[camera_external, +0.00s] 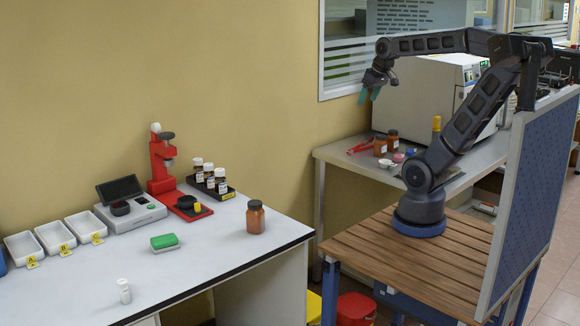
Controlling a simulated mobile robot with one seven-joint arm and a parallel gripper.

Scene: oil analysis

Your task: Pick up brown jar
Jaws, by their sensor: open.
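A brown jar (256,217) with a dark lid stands upright near the right end of the white-topped table (215,262). My gripper (368,96) is open, with green fingertips, and hangs in the air to the right of and above this jar, well apart from it. Nothing shows between its fingers. Two more brown jars stand on the back bench: one with a dark lid (393,142) and a label, and another beside it (380,148).
A black rack (222,194) of small labelled bottles, a red stand (163,165), a scale (130,208) and white trays (55,236) line the wall. A green sponge (164,241) and a white vial (124,291) lie nearer the front. Table surface around the jar is clear.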

